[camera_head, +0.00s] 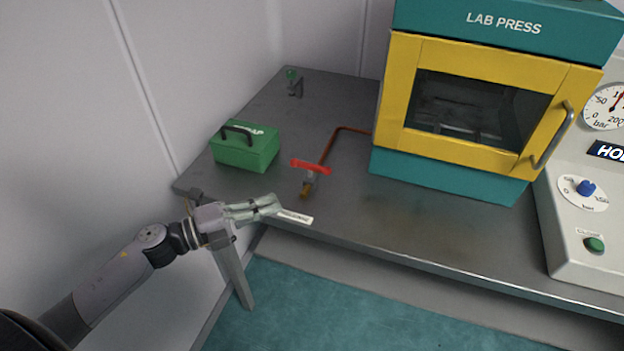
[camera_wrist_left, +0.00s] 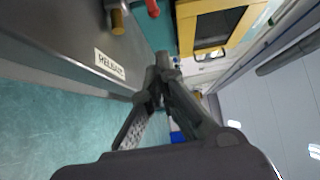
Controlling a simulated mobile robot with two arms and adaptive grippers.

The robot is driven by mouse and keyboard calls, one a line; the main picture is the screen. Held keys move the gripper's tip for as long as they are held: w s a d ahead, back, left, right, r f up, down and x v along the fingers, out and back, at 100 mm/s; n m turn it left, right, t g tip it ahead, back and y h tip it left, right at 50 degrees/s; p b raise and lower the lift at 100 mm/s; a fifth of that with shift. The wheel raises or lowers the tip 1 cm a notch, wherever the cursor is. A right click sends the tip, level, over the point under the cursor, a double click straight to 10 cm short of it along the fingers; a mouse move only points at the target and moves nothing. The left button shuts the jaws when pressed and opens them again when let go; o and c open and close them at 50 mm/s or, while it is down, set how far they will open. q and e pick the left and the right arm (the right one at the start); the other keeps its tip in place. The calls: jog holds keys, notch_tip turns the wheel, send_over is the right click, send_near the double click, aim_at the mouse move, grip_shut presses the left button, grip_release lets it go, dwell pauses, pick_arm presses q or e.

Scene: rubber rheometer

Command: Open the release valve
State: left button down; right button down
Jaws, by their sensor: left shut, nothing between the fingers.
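The release valve has a red lever handle (camera_head: 310,167) on a brass body (camera_head: 306,189), with a copper pipe (camera_head: 334,145) running back to the lab press. The lever lies roughly crosswise to the pipe. A white label (camera_head: 296,217) is on the table's front edge below it; in the left wrist view the label (camera_wrist_left: 109,64) seems to read "RELEASE". The red handle (camera_wrist_left: 152,8) and brass end (camera_wrist_left: 117,20) show at the top there. My left gripper (camera_head: 278,204) is shut and empty, in front of the table edge, left of the label and apart from the valve. My right gripper is not in view.
A green box (camera_head: 245,147) with a black handle stands left of the valve. The yellow and teal lab press (camera_head: 387,92) stands to the right, its door shut. A control panel (camera_head: 583,225) is at far right. The grey table (camera_head: 400,221) is bare around the valve.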

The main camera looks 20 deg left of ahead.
aim_at(310, 170)
pick_arm(q)
jog(key=x, duration=0.2)
jog(key=p+x, duration=0.1)
jog(key=x, duration=0.2)
jog(key=p+x, duration=0.1)
jog(key=x, duration=0.2)
jog(key=shift+w+r, duration=0.15)
jog(key=shift+r, duration=0.1)
jog(key=w, duration=0.3)
jog(key=shift+w+d+f+p, duration=0.15)
jog(key=shift+d+p, duration=0.1)
jog(key=shift+p, duration=0.05)
jog(key=shift+w+f, duration=0.1)
jog(key=shift+w, duration=0.35)
jog(key=shift+d, duration=0.1)
